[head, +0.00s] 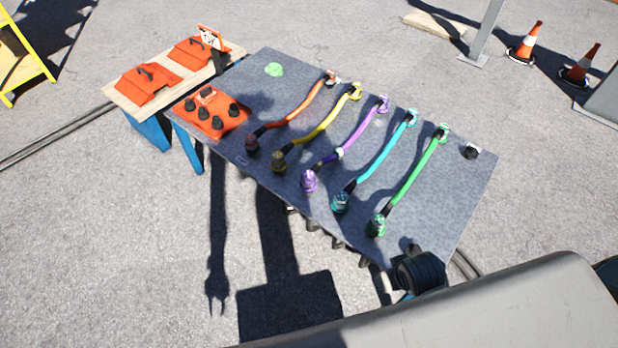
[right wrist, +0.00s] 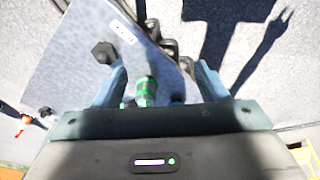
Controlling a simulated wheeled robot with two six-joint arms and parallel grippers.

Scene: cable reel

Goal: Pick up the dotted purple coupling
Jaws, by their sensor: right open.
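The purple cable in the head view has a purple coupling (head: 309,181) with pale markings at its near end. Another purple coupling (head: 383,103) is at its far end. Both are on the tilted grey panel (head: 445,185); the markings are too small to tell which is dotted. My right gripper (right wrist: 158,82) is open in the right wrist view, its blue fingers apart. A green-banded coupling (right wrist: 146,90) shows beyond and between the fingers, apart from them. No purple coupling is clear in that view. My left gripper is not in view.
Orange, yellow, cyan and green (head: 411,177) cables lie beside the purple one. An orange box with black knobs (head: 211,114) is at the panel's left. A large black round part (head: 420,271) is at its near right corner. Traffic cones (head: 525,44) stand far right.

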